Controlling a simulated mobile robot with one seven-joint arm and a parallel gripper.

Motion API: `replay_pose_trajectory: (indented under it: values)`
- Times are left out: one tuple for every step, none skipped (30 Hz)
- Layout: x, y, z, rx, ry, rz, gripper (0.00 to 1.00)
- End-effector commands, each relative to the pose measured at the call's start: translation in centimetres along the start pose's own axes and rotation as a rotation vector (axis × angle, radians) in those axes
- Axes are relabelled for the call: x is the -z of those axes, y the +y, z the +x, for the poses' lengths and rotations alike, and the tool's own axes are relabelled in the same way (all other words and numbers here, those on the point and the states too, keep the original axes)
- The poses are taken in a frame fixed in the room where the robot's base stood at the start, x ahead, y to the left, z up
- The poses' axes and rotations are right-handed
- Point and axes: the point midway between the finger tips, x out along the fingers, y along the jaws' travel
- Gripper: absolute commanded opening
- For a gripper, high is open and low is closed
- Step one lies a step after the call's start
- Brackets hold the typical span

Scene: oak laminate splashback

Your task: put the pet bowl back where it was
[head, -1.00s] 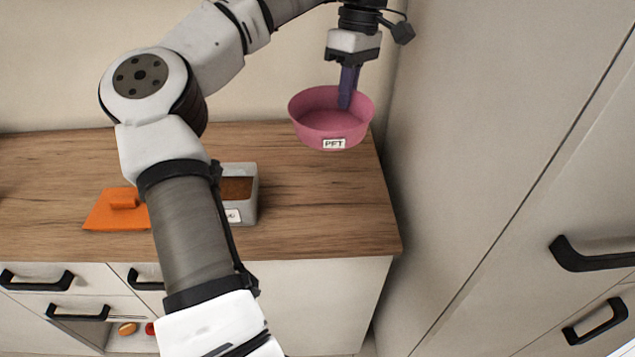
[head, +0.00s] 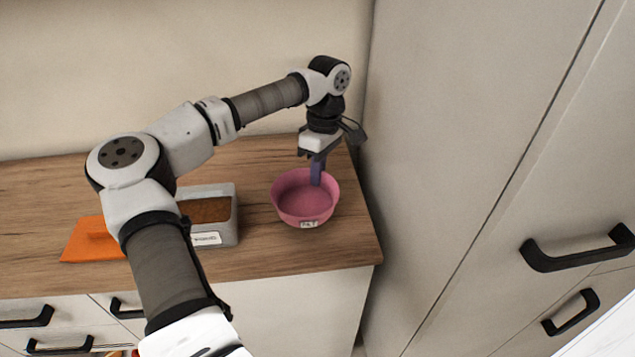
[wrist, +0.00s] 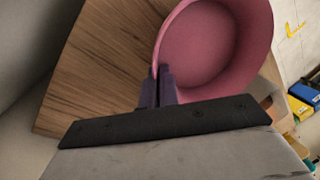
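The pink pet bowl (head: 290,209) is upright at the right end of the wooden counter, its label facing front. I cannot tell whether its base touches the wood. It looks empty inside. My gripper (head: 317,182) points down at its back right rim and is shut on that rim. In the wrist view my gripper's dark fingers (wrist: 158,86) pinch the rim of the bowl (wrist: 205,45), and the near part of the bowl is hidden by the gripper body.
A grey container (head: 226,231) with brown contents stands left of the bowl, with an orange object (head: 88,241) beside it, partly behind my arm. A tall cabinet (head: 470,120) closes off the right side. Bare counter (head: 350,240) shows around the bowl.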

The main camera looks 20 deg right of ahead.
Motion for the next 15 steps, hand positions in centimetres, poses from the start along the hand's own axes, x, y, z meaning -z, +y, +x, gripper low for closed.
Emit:
replay_pose_trajectory:
  values:
    - [0.0,0.1,0.4,0.002,-0.001,0.001,0.00]
    - [0.0,0.1,0.8,0.002,-0.001,0.001,0.00]
    - [-0.1,0.2,1.4,0.002,-0.002,0.001,0.00]
    - [0.0,0.4,1.8,0.003,-0.003,0.001,0.00]
    - [0.0,0.5,2.3,0.003,-0.002,0.001,0.00]
    - [0.0,0.6,2.9,0.003,-0.002,0.001,0.00]
    - [-0.1,0.7,3.3,0.002,-0.002,0.002,0.00]
    - [-0.1,0.8,3.5,0.002,-0.002,0.002,0.00]
    - [0.0,0.8,3.8,0.001,-0.001,0.002,0.00]
    - [0.0,0.8,3.8,0.000,0.000,0.001,0.00]
    - [0.0,0.8,3.8,0.000,0.000,0.001,0.00]
    - [0.0,0.8,3.8,0.000,0.000,0.001,0.00]
    - [0.0,0.8,3.8,0.000,0.000,0.001,0.00]
    - [0.0,0.8,3.8,0.000,0.000,0.001,0.00]
    - [0.0,0.8,3.8,0.000,0.000,0.001,0.00]
